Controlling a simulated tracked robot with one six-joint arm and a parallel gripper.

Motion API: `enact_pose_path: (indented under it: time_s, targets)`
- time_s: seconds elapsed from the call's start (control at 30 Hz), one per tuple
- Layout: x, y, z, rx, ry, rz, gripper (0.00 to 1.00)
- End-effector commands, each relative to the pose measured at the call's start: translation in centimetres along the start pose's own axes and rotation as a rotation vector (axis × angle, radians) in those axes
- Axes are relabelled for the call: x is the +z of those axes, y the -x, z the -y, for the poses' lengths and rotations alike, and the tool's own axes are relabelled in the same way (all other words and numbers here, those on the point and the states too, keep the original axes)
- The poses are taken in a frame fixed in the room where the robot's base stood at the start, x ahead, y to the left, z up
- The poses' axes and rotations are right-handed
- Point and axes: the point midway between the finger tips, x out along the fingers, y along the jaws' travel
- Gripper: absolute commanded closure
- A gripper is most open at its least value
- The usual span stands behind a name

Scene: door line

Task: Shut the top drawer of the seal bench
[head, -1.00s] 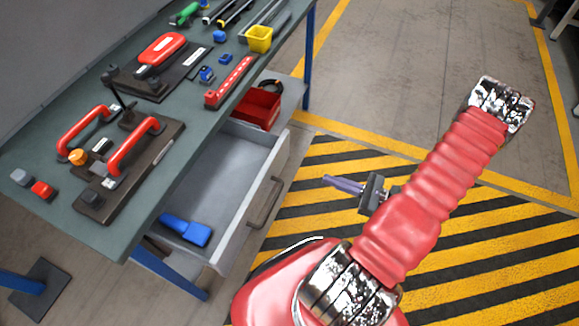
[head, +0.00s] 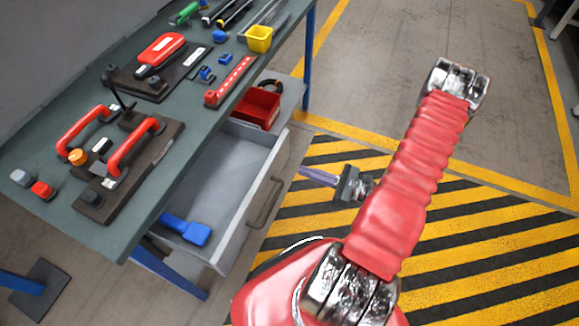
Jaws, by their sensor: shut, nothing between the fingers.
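The seal bench (head: 75,225) fills the left side of the head view. Its top drawer (head: 228,182) is grey and stands pulled out, with its inside showing. A dark bar handle (head: 266,202) is on the drawer's front face. A blue tool (head: 188,228) lies in the drawer's near end. My gripper (head: 305,171) is to the right of the drawer, its purple-grey fingers shut and pointing left toward the front face. It appears apart from the drawer, with nothing held. My red arm hides some of the floor behind it.
A red bin (head: 258,107) sits on a grey surface just beyond the drawer. The bench top carries red-handled fixtures (head: 130,150), a yellow cup (head: 260,38) and several tools. Striped floor (head: 490,235) lies open to the right.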

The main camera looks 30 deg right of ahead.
Motion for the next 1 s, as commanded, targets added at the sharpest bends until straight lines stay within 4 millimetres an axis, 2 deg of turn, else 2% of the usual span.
enact_pose_path:
  time_s: [0.5,1.0]
  targets:
    - [0.0,-5.4,-0.1,0.002,0.0,-0.001,1.0]
    - [0.0,-6.2,-0.3,0.0,0.0,-0.001,1.0]
